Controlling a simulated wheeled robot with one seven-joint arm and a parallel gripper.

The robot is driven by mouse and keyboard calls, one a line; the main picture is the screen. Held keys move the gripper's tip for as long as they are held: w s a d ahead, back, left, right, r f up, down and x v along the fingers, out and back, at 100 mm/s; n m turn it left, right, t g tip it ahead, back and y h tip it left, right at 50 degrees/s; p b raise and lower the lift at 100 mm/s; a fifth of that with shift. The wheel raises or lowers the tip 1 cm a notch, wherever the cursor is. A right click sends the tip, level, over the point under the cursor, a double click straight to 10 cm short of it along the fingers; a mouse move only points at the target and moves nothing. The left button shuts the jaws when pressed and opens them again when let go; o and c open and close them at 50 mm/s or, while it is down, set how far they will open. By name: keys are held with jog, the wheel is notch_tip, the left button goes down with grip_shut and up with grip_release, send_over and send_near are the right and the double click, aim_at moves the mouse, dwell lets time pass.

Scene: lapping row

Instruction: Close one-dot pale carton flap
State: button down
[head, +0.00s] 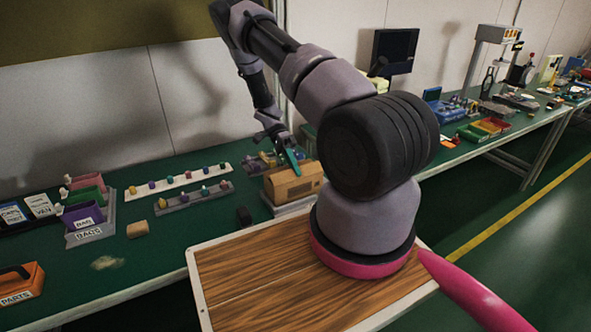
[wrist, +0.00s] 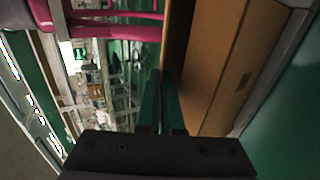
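A tan carton (head: 296,185) sits on a grey stand on the green bench, in the middle of the head view. My gripper (head: 293,162) has teal fingers and hangs tilted down at the carton's upper left edge. In the wrist view, the carton's brown side (wrist: 213,70) fills the area right of the fingers. My gripper (wrist: 160,78) shows there with its two fingers side by side and nothing visible between them. The fingertips are very close to the carton; I cannot tell whether they touch. No dot marking is readable, and the flap's position is unclear.
A pale rail with small colored pegs (head: 180,181) and a grey rail (head: 194,199) lie left of the carton. A cork-like block (head: 137,229) and a small dark round piece (head: 243,216) stand nearby. A wooden-topped surface (head: 240,280) is in front.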

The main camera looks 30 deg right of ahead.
dwell(0.3)
jog(key=c, duration=1.1)
grip_release()
jog(key=shift+o, duration=0.2)
jog(key=shift+r, duration=0.1)
